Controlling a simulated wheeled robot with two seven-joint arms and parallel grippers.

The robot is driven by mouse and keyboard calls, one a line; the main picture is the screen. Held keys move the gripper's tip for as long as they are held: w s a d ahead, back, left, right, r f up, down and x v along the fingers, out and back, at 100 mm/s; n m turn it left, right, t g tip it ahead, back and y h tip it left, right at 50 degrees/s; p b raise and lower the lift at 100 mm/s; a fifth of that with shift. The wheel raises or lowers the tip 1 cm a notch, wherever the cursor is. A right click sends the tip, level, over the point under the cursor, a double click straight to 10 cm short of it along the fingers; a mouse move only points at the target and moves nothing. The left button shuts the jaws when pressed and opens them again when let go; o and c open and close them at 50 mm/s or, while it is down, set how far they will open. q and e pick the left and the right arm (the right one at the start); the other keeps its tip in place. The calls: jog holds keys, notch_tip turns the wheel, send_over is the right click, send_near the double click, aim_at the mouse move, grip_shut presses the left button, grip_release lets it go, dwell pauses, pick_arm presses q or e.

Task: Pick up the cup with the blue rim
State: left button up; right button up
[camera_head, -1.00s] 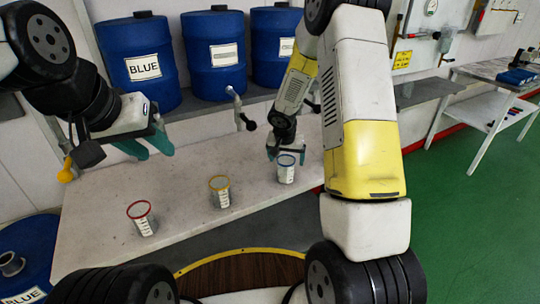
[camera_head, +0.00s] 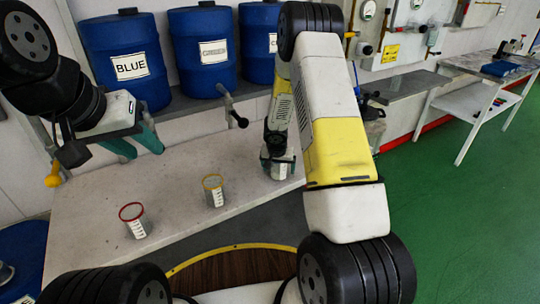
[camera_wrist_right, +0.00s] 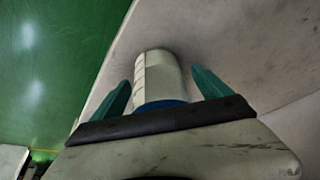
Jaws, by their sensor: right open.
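The cup with the blue rim stands on the white table; its pale lower part (camera_head: 278,173) shows in the head view below my right gripper (camera_head: 278,157), which hides its rim. In the right wrist view the cup (camera_wrist_right: 158,78) lies between the two teal fingers of my right gripper (camera_wrist_right: 162,90), its blue rim close to the palm. The fingers are spread, with a gap visible on each side of the cup. My left gripper (camera_head: 135,146) is open and empty above the left part of the table.
A yellow-rimmed cup (camera_head: 214,191) and a red-rimmed cup (camera_head: 135,222) stand on the white table (camera_head: 90,207) to the left. Blue barrels (camera_head: 203,48) stand on a shelf behind, with a tap (camera_head: 232,108) hanging over the table. Green floor lies to the right.

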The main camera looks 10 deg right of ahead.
jog(key=c, duration=1.6)
jog(key=shift+r, duration=0.1)
